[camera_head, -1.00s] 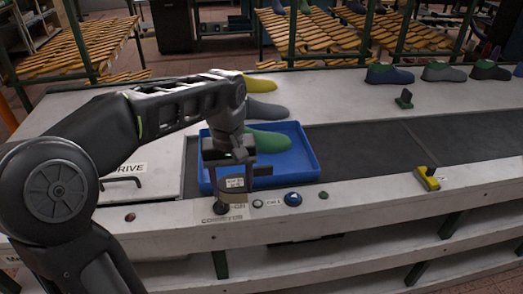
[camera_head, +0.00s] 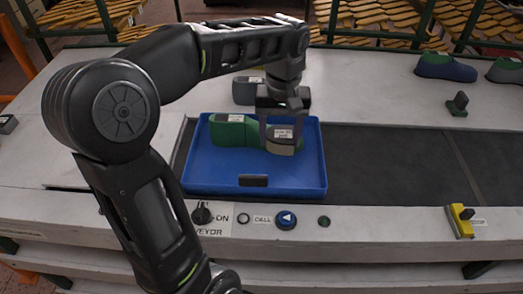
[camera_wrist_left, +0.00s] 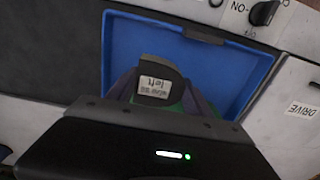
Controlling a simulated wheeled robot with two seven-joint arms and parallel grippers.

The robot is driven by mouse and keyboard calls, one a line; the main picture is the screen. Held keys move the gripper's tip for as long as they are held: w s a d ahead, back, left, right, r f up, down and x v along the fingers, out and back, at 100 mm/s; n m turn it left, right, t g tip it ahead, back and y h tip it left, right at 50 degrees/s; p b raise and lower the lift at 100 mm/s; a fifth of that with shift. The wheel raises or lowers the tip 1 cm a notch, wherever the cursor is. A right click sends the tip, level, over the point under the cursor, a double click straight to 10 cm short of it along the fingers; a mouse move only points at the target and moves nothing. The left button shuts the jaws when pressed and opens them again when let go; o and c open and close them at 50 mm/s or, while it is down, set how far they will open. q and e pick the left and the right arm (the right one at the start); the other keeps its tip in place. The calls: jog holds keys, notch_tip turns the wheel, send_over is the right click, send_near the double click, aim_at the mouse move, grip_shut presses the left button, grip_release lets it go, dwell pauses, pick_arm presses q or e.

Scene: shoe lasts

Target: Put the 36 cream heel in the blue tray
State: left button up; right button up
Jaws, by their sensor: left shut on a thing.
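My left gripper (camera_head: 283,125) is over the right part of the blue tray (camera_head: 200,182) in the head view. It is shut on a small piece, the heel (camera_head: 283,149), pale grey-cream below with a white label on its front. In the left wrist view the heel (camera_wrist_left: 152,70) looks dark and sits between the fingers, its label reading "left"; the size number is too small to read. A green last (camera_head: 231,132) with a white label lies in the tray, just left of the heel. Whether the heel touches the tray floor or the green last, I cannot tell. My right gripper is not in view.
A grey labelled last (camera_head: 246,91) stands behind the tray. A green-and-blue last (camera_head: 445,68) is at the back right. The dark belt (camera_head: 385,165) right of the tray is clear. Knobs, a blue button (camera_head: 286,220) and a yellow part (camera_head: 461,221) line the front ledge.

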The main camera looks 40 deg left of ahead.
pick_arm(q)
send_over(278, 172)
jog(key=shift+f, duration=3.15)
jog(key=shift+f+p, duration=0.45)
jog(key=shift+f, duration=1.4)
jog(key=shift+f, duration=0.25)
jog(key=o, duration=1.5)
jog(key=shift+r, duration=0.1)
jog(key=shift+c, duration=0.2)
jog(key=shift+r, duration=0.1)
notch_tip(278, 172, up, 12)
jog(key=shift+r+b, duration=0.1)
jog(key=shift+b, duration=0.2)
